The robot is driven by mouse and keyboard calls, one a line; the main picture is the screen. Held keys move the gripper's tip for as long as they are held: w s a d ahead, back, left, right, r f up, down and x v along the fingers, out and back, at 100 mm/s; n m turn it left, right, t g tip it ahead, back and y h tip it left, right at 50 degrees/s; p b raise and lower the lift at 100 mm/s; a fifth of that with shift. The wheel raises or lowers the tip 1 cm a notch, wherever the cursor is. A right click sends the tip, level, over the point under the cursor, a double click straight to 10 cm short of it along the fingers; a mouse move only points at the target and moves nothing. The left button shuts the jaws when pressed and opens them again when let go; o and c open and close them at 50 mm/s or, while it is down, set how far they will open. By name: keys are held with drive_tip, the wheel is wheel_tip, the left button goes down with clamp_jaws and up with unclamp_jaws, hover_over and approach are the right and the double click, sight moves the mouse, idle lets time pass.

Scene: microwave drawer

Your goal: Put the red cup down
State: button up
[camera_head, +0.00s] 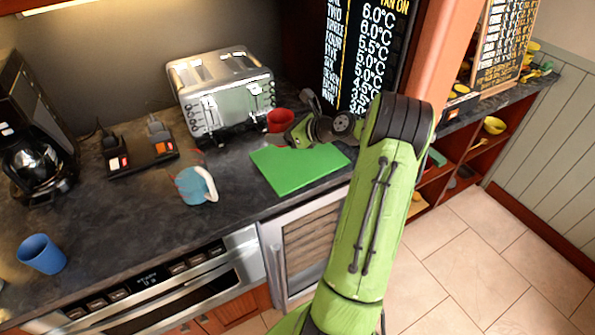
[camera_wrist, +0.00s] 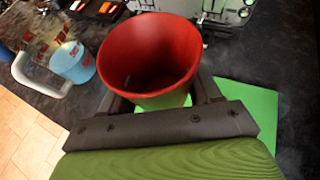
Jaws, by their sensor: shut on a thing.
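The red cup (camera_head: 280,120) is at my gripper (camera_head: 292,131), above the back left part of the green board (camera_head: 290,168) on the dark counter. In the wrist view the red cup (camera_wrist: 150,52) fills the space between the two dark fingers of my gripper (camera_wrist: 158,88), with its open mouth towards the camera. My gripper is shut on it. The green board (camera_wrist: 262,108) shows below and to the right of the cup. I cannot tell whether the cup's base touches anything.
A silver toaster (camera_head: 225,92) stands just behind and left of the cup.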

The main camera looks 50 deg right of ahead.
sight(282, 164)
drive_tip(key=f+b, duration=0.1)
drive_tip(key=f, duration=0.8)
drive_tip(key=shift+w+a+b, duration=0.15)
drive_tip(key=shift+w+b, duration=0.05)
drive_tip(key=shift+b, duration=0.15)
drive_tip(key=shift+r, duration=0.15)
drive_tip(key=o, duration=1.1)
